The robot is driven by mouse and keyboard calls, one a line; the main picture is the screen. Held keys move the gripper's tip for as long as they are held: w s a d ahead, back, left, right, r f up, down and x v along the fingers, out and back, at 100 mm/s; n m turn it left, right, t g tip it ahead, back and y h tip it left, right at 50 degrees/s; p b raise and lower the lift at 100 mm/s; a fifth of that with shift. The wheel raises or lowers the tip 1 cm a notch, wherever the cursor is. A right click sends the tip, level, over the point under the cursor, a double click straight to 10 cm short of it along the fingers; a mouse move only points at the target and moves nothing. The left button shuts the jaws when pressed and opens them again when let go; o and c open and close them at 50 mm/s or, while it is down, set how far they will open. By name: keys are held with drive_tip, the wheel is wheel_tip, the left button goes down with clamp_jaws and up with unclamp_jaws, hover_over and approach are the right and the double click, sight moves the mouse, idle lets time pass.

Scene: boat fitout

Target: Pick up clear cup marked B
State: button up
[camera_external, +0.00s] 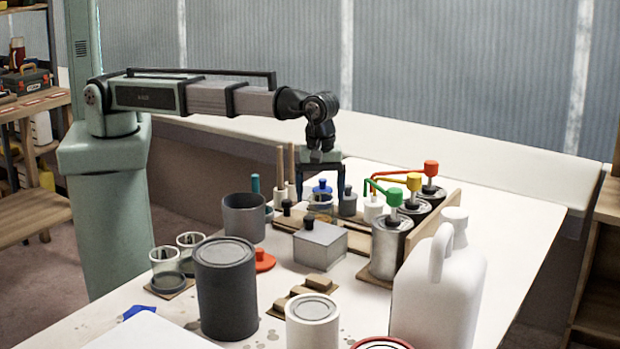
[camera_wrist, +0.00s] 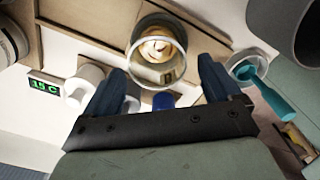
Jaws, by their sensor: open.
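My gripper (camera_external: 321,194) is open and empty, pointing down over the back middle of the table. In the wrist view my gripper (camera_wrist: 160,70) has its two fingers spread. A clear cup (camera_wrist: 136,48) with yellowish contents shows beyond and between the fingertips, apart from them. A small dark mark shows on its near side, too small to read as B. In the external view a clear cup (camera_external: 320,203) appears between the fingers, partly hidden, with a blue knob (camera_external: 321,185) near it. Two more clear cups (camera_external: 164,258) (camera_external: 190,240) stand at the front left; no letter is readable.
Pump cans (camera_external: 385,245) stand right of my gripper, with a white jug (camera_external: 440,285) in front. A grey box (camera_external: 320,243), a grey mug (camera_external: 244,217) and a dark can (camera_external: 226,290) stand nearer. A teal-handled tool (camera_wrist: 272,97) rests in a small cup at right in the wrist view.

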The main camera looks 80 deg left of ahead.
sight(321, 203)
drive_tip(key=shift+d+f, duration=0.2)
drive_tip(key=shift+f, duration=1.7)
drive_tip(key=shift+c, duration=0.3)
drive_tip(key=c, duration=1)
drive_tip(key=shift+r, duration=0.15)
